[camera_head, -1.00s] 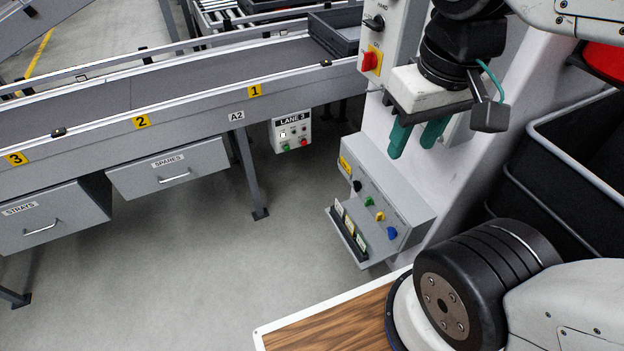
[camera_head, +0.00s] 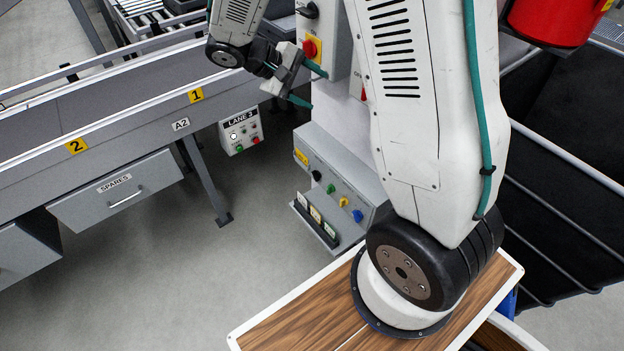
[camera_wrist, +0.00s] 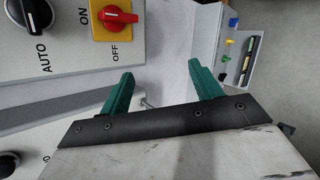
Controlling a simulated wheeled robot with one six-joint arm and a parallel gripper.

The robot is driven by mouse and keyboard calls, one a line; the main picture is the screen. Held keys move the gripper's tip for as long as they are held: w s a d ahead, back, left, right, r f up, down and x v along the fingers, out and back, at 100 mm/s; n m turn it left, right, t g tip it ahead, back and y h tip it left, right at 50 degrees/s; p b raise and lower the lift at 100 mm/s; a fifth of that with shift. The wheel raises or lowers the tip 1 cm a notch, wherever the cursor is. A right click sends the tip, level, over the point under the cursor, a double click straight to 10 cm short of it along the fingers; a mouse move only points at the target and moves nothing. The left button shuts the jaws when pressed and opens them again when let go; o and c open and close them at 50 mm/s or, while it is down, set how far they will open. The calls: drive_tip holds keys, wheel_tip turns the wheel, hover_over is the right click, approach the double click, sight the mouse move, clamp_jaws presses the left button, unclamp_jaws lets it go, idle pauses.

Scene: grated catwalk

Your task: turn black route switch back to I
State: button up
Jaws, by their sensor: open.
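In the wrist view a black knob (camera_wrist: 8,165) is cut off at the lower left, with a small round mark beside it. Another black knob (camera_wrist: 30,12), beside the word AUTO, is at the upper left; it also shows in the head view (camera_head: 308,11). A small black knob (camera_head: 316,174) is on the low sloped panel. No route label is readable, so I cannot tell which is the route switch. My gripper (camera_wrist: 161,69) is open, its green fingers apart with nothing between them. In the head view it is partly hidden, in front of the grey cabinet.
A red ON/OFF switch (camera_wrist: 114,18) on a yellow plate is close to the AUTO knob. The low panel (camera_head: 345,188) carries green, yellow and blue knobs. A LANE 3 box (camera_head: 241,132) hangs under the conveyor (camera_head: 90,105). Open floor (camera_head: 185,255) lies below.

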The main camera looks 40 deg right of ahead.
drive_tip(key=w+d+f+n+t+h, duration=0.1)
drive_tip(key=w+f+h, duration=0.15)
drive_tip(key=f, duration=0.35)
drive_tip(key=w+f+n+h, duration=0.1)
drive_tip(key=w+f, duration=0.3)
drive_tip(key=f, duration=0.2)
drive_tip(key=n+t, duration=0.7)
drive_tip(key=n, duration=0.1)
approach(314, 177)
drive_tip(key=f, duration=0.1)
drive_tip(key=shift+h, duration=0.45)
drive_tip(key=x, duration=0.8)
drive_tip(key=shift+w+d, duration=0.1)
drive_tip(key=shift+w, duration=0.05)
drive_tip(key=c, duration=1)
